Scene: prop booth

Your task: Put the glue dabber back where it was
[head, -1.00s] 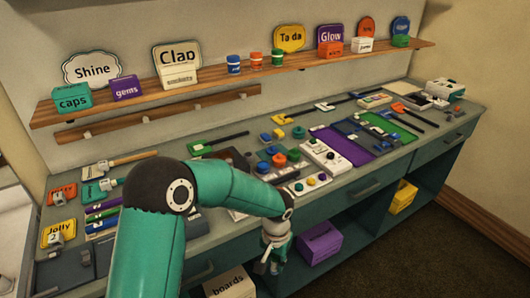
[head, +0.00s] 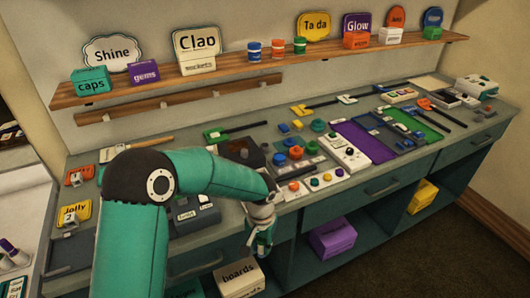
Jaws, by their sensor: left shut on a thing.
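My left arm comes in from the lower left, and my left gripper (head: 261,248) hangs in front of the workbench's front edge, left of the open shelf with the purple box. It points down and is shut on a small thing. That thing is mostly hidden by the fingers and too small for me to make out, so I cannot confirm that it is the glue dabber. I cannot pick out a glue dabber elsewhere on the workbench (head: 330,198). My arm hides part of the bench's left side. My right gripper is not in view.
Several small controls and tools crowd the bench, including a white button box (head: 347,157) and a purple mat (head: 362,142). A purple box (head: 332,238) and a boards box (head: 240,279) sit below. White bottles with purple caps (head: 10,248) stand at far left.

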